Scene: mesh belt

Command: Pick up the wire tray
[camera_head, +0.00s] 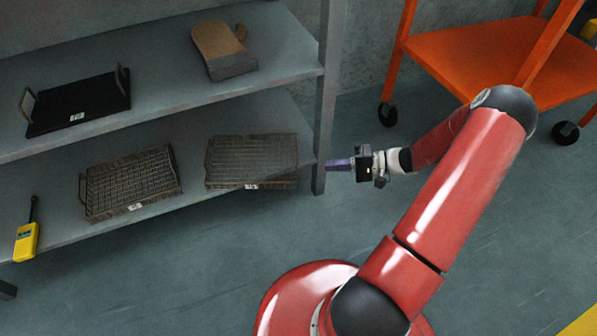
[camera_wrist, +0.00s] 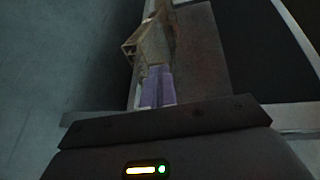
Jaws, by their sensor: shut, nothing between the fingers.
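Two dark wire trays lie on the lower shelf in the head view: one at the right (camera_head: 252,160) near the shelf's right end, and one to its left (camera_head: 130,184). Each has a small white label on its front edge. My gripper (camera_head: 328,165) is shut and empty, its purple fingers pointing left towards the right-hand tray, close to the shelf's right post. A gap shows between the fingertips and that tray. In the wrist view, the closed fingers (camera_wrist: 158,88) point at a brownish, dim shape that may be the tray's end.
The upper shelf holds a black tray with handles (camera_head: 78,103) and a tan and grey oven mitt (camera_head: 223,50). A shelf post (camera_head: 325,110) is beside my gripper. An orange cart (camera_head: 470,55) stands behind my arm.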

